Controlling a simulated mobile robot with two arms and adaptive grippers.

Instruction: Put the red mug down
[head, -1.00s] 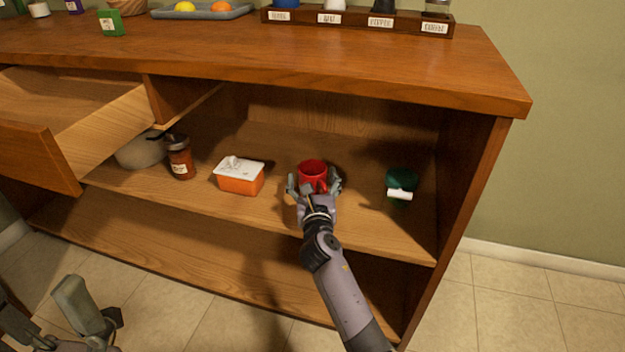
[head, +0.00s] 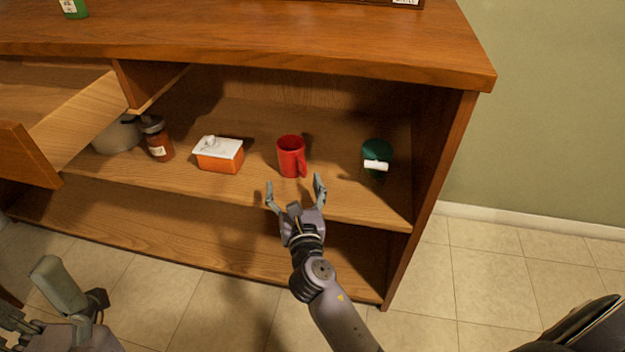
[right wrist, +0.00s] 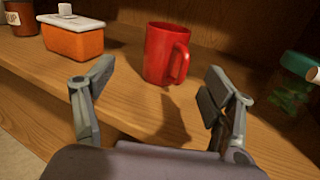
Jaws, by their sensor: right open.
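The red mug (head: 290,157) stands upright on the upper shelf of the open cabinet, with its handle toward the right front. It also shows in the right wrist view (right wrist: 165,54), beyond the fingertips. My right gripper (head: 296,188) is open and empty at the shelf's front edge, just in front of the mug and apart from it. In the right wrist view its two fingers (right wrist: 155,85) are spread wide. My left gripper (head: 60,310) is partly in view at the lower left, away from the shelf; its jaws are not clear.
An orange box with a white lid (head: 218,156) stands left of the mug, with a brown jar (head: 157,140) and a grey pot (head: 118,134) further left. A dark green container with a white handle (head: 377,152) stands right. An open drawer (head: 80,125) juts out at the left.

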